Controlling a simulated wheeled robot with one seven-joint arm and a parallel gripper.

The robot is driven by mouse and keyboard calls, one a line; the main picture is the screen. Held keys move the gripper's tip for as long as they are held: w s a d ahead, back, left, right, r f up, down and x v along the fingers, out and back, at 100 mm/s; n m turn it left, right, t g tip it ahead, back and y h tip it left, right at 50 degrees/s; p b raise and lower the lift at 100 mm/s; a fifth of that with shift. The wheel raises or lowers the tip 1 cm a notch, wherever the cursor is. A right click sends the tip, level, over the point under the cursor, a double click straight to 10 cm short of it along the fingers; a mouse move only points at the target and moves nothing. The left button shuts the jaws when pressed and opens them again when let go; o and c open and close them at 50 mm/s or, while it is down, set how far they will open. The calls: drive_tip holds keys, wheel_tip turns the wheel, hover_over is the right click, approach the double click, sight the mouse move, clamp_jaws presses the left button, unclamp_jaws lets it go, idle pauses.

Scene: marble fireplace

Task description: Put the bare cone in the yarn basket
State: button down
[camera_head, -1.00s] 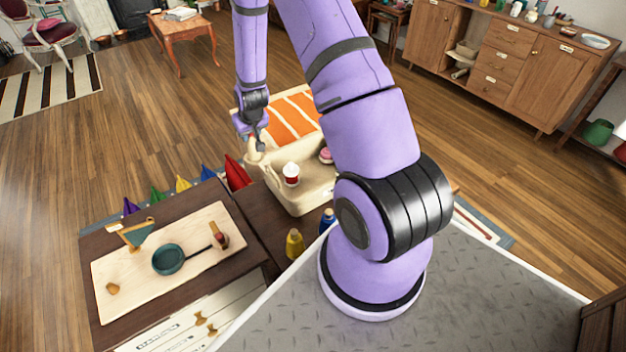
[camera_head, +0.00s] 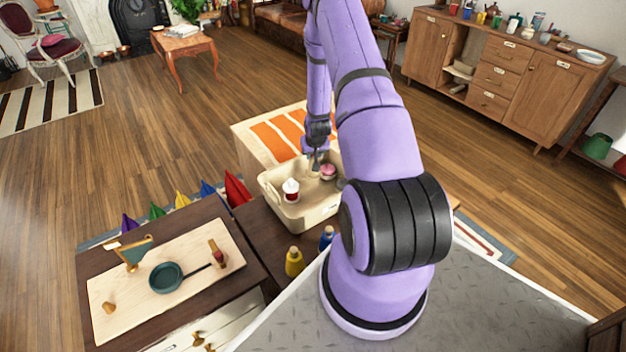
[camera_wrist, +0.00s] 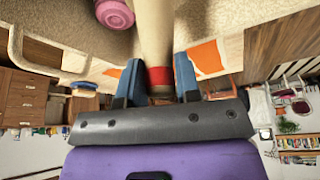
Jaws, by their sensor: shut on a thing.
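The bare cone (camera_wrist: 152,35) is pale cream with a red band near its end, and it sits between the blue fingers of my gripper (camera_wrist: 158,78) in the wrist view. My gripper (camera_head: 315,164) is shut on it, over the back part of the cream yarn basket (camera_head: 318,213) in the head view. The basket holds a red and white cone (camera_head: 291,190) at the left and a pink-topped one (camera_head: 328,172) close to the right of my gripper. The pink one also shows in the wrist view (camera_wrist: 115,13). I cannot tell whether the bare cone touches the basket floor.
An orange-striped surface (camera_head: 277,137) lies behind the basket. A yellow cone (camera_head: 294,262) and a blue cone (camera_head: 327,238) stand in front of it. At the left, a pale board (camera_head: 120,306) holds a teal pan (camera_head: 166,277) and small items. Coloured pennants stand behind the board.

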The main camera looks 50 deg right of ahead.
sight(310, 175)
drive_tip(key=shift+f, duration=3.6)
drive_tip(key=shift+f, duration=0.1)
drive_tip(key=c, duration=0.8)
unclamp_jaws()
